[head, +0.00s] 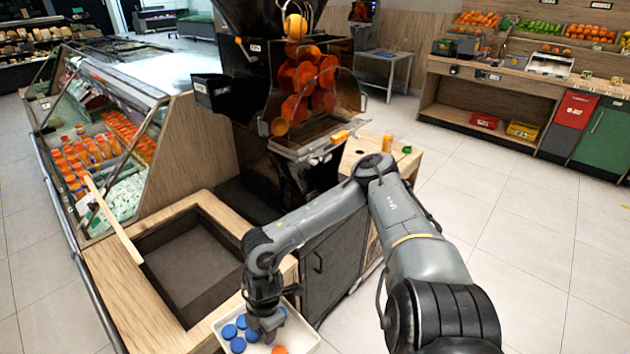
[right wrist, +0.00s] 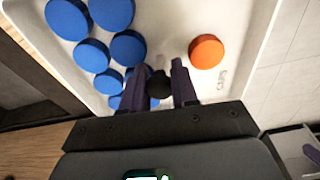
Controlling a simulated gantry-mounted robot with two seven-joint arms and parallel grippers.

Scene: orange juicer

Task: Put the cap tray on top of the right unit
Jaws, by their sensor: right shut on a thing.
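The cap tray (head: 308,335) is a white shallow tray at the bottom of the head view, with several blue caps (head: 238,345) and an orange cap (head: 279,350) in it. It fills much of the right wrist view (right wrist: 185,22). My right gripper (head: 265,325) is over the tray. In the right wrist view its fingers (right wrist: 160,85) are shut around a dark round knob in the tray. The right unit (head: 430,160) has a wooden top and stands beyond my right arm, which hides part of it. My left gripper is not in view.
A wooden counter (head: 130,300) with a dark recess lies left of the tray, with a wooden bar across its edge. The large dark juicer (head: 235,105) stands behind. An orange bottle (head: 387,144) and a small item stand on the right unit. Open floor lies to the right.

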